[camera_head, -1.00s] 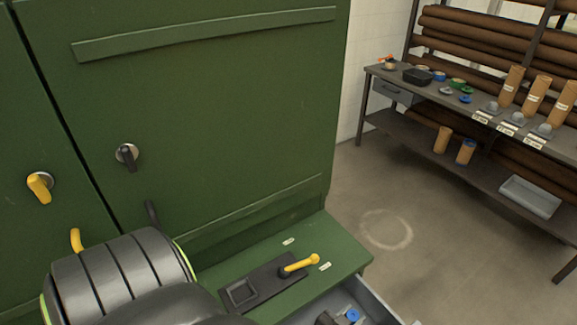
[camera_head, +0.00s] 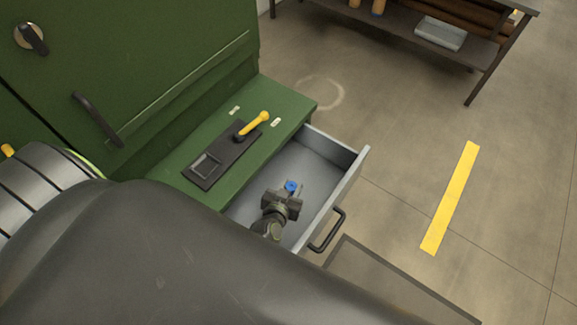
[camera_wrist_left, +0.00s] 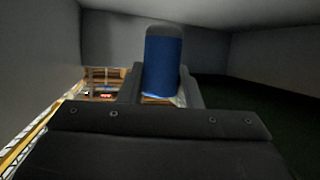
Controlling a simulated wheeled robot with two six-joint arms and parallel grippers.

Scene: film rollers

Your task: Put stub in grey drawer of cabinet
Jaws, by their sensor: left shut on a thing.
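The grey drawer (camera_head: 328,158) of the green cabinet (camera_head: 150,80) is pulled open. Its black handle (camera_head: 328,230) is on the front face. My left gripper (camera_head: 289,192) is over the drawer, apparently inside its opening. It is shut on the stub, a small blue piece (camera_head: 291,186). In the left wrist view the stub (camera_wrist_left: 163,62) is a blue cylinder with a grey end, upright between the two fingers, with drawer walls around it. Whether the stub touches the drawer floor I cannot tell. My right gripper is not in view.
A yellow lever (camera_head: 254,124) and a black plate (camera_head: 205,166) sit on the cabinet ledge beside the drawer. A shelf rack (camera_head: 400,30) stands at the back. A yellow floor strip (camera_head: 451,197) lies on clear floor to the right.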

